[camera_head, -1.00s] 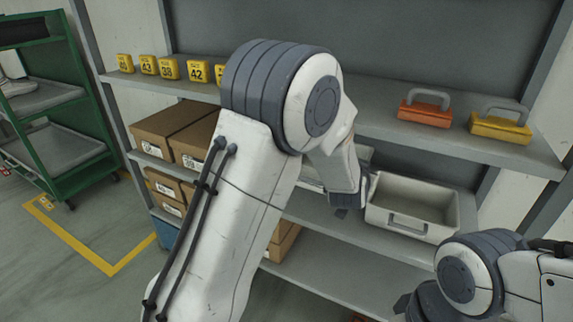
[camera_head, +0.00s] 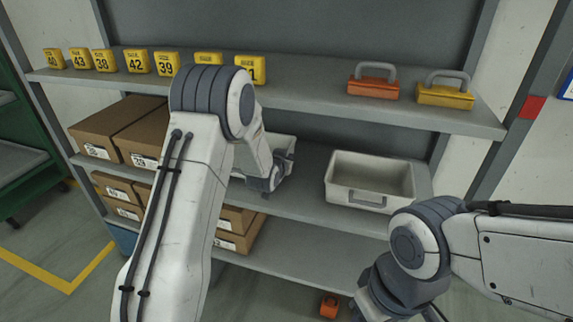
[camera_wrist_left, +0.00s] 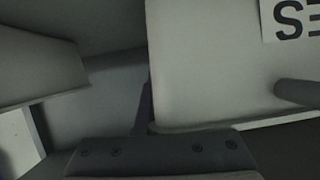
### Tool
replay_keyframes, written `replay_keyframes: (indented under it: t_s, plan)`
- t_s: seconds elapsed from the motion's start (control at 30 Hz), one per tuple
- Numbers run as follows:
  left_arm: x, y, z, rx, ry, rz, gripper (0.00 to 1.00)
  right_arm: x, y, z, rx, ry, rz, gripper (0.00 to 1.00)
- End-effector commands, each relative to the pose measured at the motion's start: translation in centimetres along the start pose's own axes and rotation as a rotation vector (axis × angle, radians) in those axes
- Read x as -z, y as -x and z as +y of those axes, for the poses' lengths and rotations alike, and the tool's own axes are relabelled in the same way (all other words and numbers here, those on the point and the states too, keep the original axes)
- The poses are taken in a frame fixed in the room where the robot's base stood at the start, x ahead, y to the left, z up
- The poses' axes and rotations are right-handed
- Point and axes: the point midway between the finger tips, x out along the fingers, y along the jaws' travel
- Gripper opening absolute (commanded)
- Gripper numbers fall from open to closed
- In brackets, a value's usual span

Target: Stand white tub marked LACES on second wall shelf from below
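A white tub (camera_head: 283,152) is at the middle shelf level, partly hidden behind my left forearm and wrist. In the left wrist view a pale tub wall (camera_wrist_left: 205,60) fills the upper right, with a label cut off by the frame and its visible letters "ES" upside down. My left gripper (camera_head: 264,186) is at the near side of this tub. A thin dark finger shows beside the wall in the wrist view, but its grip is unclear. The middle shelf (camera_head: 310,208) is the second visible board from below. My right gripper (camera_head: 385,295) is low at the right, its fingertips unclear.
Another open pale tub (camera_head: 365,197) stands to the right on the middle shelf. Brown boxes (camera_head: 100,130) fill the left. Yellow numbered blocks (camera_head: 137,61), an orange case (camera_head: 373,88) and a yellow case (camera_head: 445,96) stand on the top shelf. An orange object (camera_head: 329,307) is low down.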

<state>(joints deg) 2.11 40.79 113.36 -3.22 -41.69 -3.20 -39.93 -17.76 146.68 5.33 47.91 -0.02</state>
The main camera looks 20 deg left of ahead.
Motion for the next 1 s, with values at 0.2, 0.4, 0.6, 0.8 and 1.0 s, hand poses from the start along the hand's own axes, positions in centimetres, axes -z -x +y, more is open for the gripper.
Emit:
replay_keyframes:
  t_s: [0.2,0.4,0.6,0.8,1.0]
  plan:
    - [-2.0,-0.9,0.3,-0.001,-0.002,0.002,0.00,0.0,-0.5,0.0,0.000,0.000,0.000,0.47]
    - [-2.0,-0.9,0.3,-0.001,-0.002,0.002,0.00,0.0,-0.6,0.0,0.000,0.000,0.000,0.47]
    - [-2.3,-1.0,0.3,-0.001,-0.001,0.000,0.35,0.0,-0.8,0.1,0.000,0.000,0.000,0.47]
    - [-2.3,-1.0,0.3,0.000,-0.001,0.000,0.35,0.0,-0.8,0.1,0.000,0.000,0.000,0.47]
    - [-1.7,-0.7,0.3,0.000,-0.001,0.000,0.35,0.0,-0.2,0.0,0.000,0.000,0.000,0.47]
